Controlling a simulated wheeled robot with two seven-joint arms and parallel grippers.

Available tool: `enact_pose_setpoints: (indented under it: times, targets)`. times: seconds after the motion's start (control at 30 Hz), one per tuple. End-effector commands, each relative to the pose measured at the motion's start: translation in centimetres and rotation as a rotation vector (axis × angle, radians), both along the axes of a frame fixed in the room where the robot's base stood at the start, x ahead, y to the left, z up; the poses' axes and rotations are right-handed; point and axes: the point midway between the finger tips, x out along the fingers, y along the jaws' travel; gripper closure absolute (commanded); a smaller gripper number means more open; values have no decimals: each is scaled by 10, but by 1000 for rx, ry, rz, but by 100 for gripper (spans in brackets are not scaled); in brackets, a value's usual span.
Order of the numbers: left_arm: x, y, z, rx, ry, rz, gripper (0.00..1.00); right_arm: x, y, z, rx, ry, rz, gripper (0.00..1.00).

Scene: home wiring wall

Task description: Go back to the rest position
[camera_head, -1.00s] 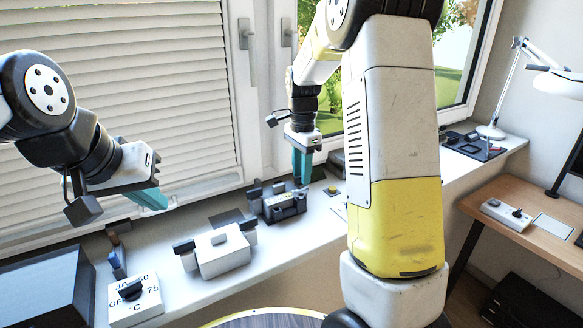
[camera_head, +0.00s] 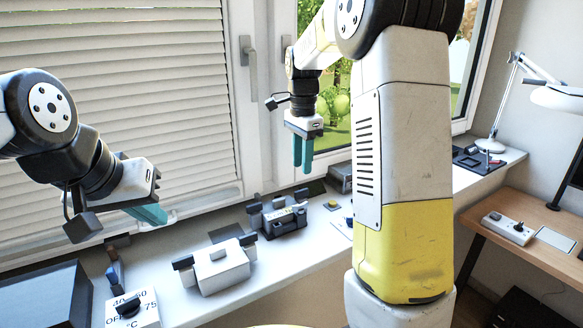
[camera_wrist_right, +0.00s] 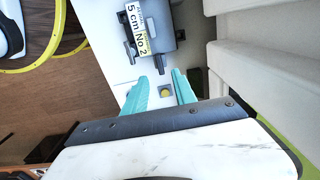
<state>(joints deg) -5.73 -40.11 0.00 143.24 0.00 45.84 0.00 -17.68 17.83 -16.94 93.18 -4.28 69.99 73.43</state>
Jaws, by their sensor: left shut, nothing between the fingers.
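My left gripper (camera_head: 152,214) hangs at the left in the head view, above the window sill (camera_head: 190,302), with its teal fingers together and nothing between them. My right gripper (camera_head: 303,165) is in the air above the sill, over and behind a dark device (camera_head: 284,218). Its two teal fingers point down. In the right wrist view the fingers of my right gripper (camera_wrist_right: 160,88) stand apart with nothing between them. The dark device with a yellow and white label (camera_wrist_right: 152,35) lies beyond the fingertips, apart from them.
On the sill are a white box with dark ends (camera_head: 218,268), a white dial unit (camera_head: 133,310), a small yellow button (camera_head: 332,204) and a dark tray (camera_head: 478,162). A lamp (camera_head: 497,110) stands at right. A wooden desk (camera_head: 520,240) holds a white switch unit (camera_head: 507,228).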

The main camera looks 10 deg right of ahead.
Motion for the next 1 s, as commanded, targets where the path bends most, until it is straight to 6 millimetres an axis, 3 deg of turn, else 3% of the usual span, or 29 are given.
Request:
enact_pose_setpoints:
  times: [0.27,0.37,0.47,0.7,1.0]
  targets:
    - [0,0,0,0,0,0,100,-2,0,2,4,-5,9,67]
    - [0,0,0,0,0,0,100,-14,-2,11,26,-30,64,67]
    - [0,0,0,0,0,0,100,-38,-3,26,60,-87,186,67]
    - [0,0,0,0,0,0,100,-123,2,56,81,-304,609,67]
    - [0,0,0,0,0,0,100,-216,15,52,-80,-535,1084,67]
